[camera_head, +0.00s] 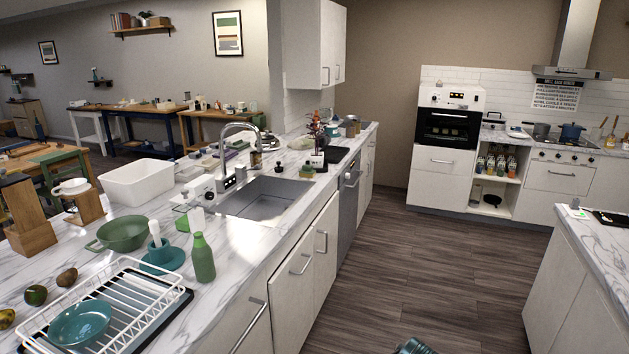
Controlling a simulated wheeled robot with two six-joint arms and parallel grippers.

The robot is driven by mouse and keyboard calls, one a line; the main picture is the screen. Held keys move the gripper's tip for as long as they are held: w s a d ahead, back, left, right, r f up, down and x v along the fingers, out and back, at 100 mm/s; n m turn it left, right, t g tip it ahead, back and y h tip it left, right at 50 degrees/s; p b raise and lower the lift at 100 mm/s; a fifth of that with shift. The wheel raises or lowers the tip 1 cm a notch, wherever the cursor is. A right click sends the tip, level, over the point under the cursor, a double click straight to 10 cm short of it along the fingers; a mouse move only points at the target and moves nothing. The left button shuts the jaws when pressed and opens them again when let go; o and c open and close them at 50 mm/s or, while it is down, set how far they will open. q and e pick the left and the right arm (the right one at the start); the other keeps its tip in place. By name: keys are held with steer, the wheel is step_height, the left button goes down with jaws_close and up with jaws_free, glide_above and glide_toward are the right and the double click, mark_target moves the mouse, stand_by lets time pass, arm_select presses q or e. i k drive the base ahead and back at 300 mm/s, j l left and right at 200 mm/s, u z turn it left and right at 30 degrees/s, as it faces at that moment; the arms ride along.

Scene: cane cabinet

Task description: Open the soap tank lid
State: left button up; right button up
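I cannot pick out a soap tank or its lid for certain. A grey-fronted appliance that looks like a dishwasher (347,211) is built in under the counter, to the right of the sink; its front is shut, so its inside is hidden. Small bottles and containers stand around the sink (268,199), too small to identify as a soap tank. Neither of my grippers can be made out. A small dark teal piece (413,346) shows at the bottom edge, and I cannot tell what it is.
The long marble counter (225,265) holds a dish rack (135,290), a green bottle (202,258), a green colander (123,233) and a white tub (137,181). An island (588,250) stands at right. The wooden floor (430,255) between them looks clear.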

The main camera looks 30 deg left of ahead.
mark_target(183, 198)
steer(key=i+j+u, duration=0.15)
steer(key=i+u, duration=0.6)
steer(key=i+j, duration=0.25)
steer(key=i, duration=0.25)
